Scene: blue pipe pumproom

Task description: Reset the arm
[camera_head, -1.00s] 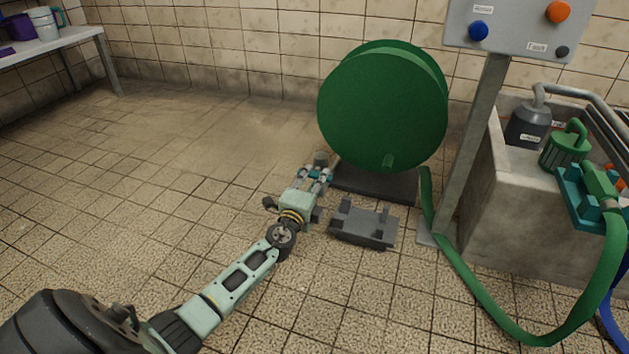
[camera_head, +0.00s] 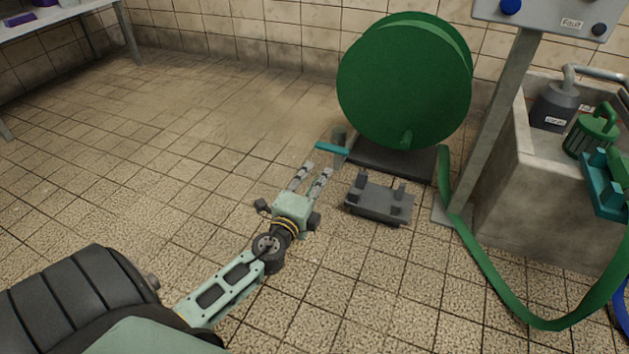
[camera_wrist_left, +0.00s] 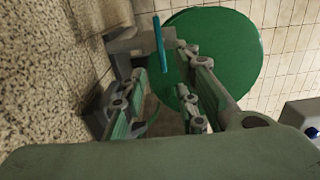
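My left gripper (camera_head: 314,172) is open and empty in the head view, with its two fingers apart and pointing away from me. Just past its fingertips is a teal bar (camera_head: 332,148) beside a small grey post (camera_head: 340,137) at the base of the green hose reel. A gap shows between the fingers and the bar. In the left wrist view the teal bar (camera_wrist_left: 159,43) stands ahead of the open fingers (camera_wrist_left: 165,95), with the green reel (camera_wrist_left: 225,50) behind it.
The big green reel (camera_head: 403,85) stands on a dark base (camera_head: 395,161). A grey block with pegs (camera_head: 380,200) lies on the floor right of my gripper. A green hose (camera_head: 480,262), a control post (camera_head: 494,110) and a concrete sink (camera_head: 515,185) are at right. Floor at left is clear.

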